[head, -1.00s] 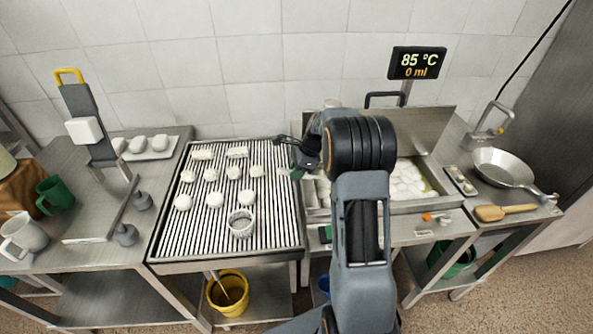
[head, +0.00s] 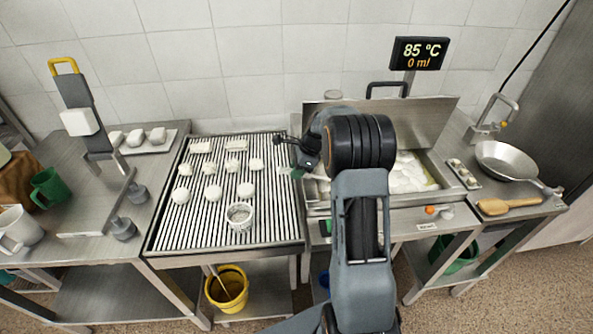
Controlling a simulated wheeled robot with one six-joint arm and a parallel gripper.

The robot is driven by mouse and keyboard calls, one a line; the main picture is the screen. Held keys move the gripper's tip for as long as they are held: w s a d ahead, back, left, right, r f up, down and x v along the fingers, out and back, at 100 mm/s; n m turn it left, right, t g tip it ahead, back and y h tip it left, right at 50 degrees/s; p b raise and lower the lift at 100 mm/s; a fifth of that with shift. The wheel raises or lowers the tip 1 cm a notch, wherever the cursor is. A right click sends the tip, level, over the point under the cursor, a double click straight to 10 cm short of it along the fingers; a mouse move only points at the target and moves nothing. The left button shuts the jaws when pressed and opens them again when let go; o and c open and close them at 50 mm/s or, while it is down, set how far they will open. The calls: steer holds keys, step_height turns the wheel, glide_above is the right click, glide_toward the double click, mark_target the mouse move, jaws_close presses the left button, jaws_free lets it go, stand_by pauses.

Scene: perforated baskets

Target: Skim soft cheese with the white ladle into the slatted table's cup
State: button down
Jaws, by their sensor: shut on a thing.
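The slatted table (head: 165,235) stands left of centre. Its small white perforated cup (head: 240,225) is upright near the front right of the slats, with pale contents or a pale inside showing. White soft cheese (head: 408,175) lies in the steel vat (head: 405,204) to the right, partly behind my arm. My gripper (head: 301,152) is over the vat's left end, beside the table's back right corner, and is shut. The white ladle does not show clearly; the gripper's hold and what hangs below it are mostly hidden by my arm.
Several white cheese pieces (head: 213,193) stand on the slats behind the cup. A display (head: 418,53) reads 85 °C and 0 ml above the vat's raised lid (head: 425,125). A pan (head: 505,162) and wooden paddle (head: 507,206) lie right. A yellow bucket (head: 230,293) is below.

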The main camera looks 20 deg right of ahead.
steer(key=shift+r, duration=0.15)
step_height(320, 180, up, 15)
steer(key=h+p, duration=0.2)
steer(key=p, duration=1.1)
steer(key=shift+g, duration=0.3)
stand_by(0.4)
